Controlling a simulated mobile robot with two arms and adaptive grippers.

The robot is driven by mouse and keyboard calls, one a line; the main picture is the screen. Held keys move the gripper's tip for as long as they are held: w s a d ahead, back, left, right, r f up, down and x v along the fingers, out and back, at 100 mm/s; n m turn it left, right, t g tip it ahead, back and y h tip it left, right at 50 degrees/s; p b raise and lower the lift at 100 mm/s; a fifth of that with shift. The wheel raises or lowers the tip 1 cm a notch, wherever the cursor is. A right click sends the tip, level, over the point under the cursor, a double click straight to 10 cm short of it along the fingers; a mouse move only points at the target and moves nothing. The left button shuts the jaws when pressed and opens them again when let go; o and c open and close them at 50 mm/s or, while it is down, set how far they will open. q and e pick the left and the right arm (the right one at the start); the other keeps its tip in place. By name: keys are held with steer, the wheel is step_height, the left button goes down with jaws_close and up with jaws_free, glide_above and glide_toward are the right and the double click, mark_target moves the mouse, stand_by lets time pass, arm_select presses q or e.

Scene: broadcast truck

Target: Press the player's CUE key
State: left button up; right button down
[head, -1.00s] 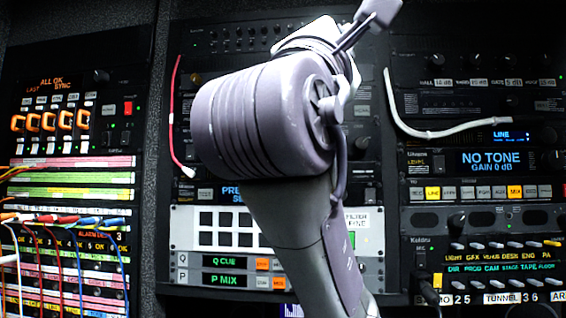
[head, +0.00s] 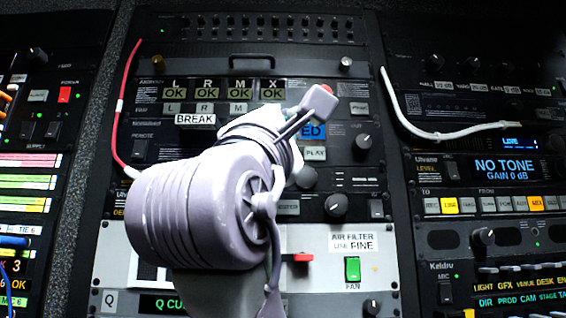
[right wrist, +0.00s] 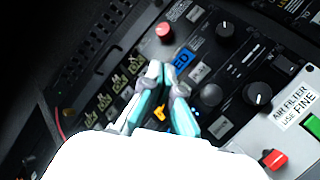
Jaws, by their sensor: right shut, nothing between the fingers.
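The player's panel has a blue lit display reading "...ED" (head: 312,131), partly covered by my right arm; it also shows in the right wrist view (right wrist: 183,60). A PLAY key (head: 314,153) sits just below the display. I cannot make out the CUE key; my right arm and hand cover that part of the panel in the head view. In the right wrist view my right gripper (right wrist: 163,72) is shut and empty, its fingertips together just beside the blue display. I cannot tell whether the tips touch the panel. My left gripper is not in view.
A white panel below carries a red lever (head: 301,257) and a green FAN switch (head: 352,269). Black knobs (head: 362,141) stick out to the right of the display. A white cable (head: 440,133) and a red cable (head: 124,105) hang on either side of this rack.

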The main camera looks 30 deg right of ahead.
steer(key=w+d+p, duration=0.2)
steer(key=w+d, duration=0.2)
steer(key=w, duration=0.4)
stand_by(0.4)
steer(key=shift+w, duration=0.15)
stand_by(1.2)
steer(key=shift+w+d, duration=0.1)
steer(key=shift+w, duration=0.15)
steer(key=shift+w+d, duration=0.15)
steer(key=shift+w, duration=0.1)
stand_by(0.7)
steer(key=shift+s, duration=0.1)
stand_by(0.3)
steer(key=shift+s+a, duration=0.35)
steer(key=shift+s, duration=0.2)
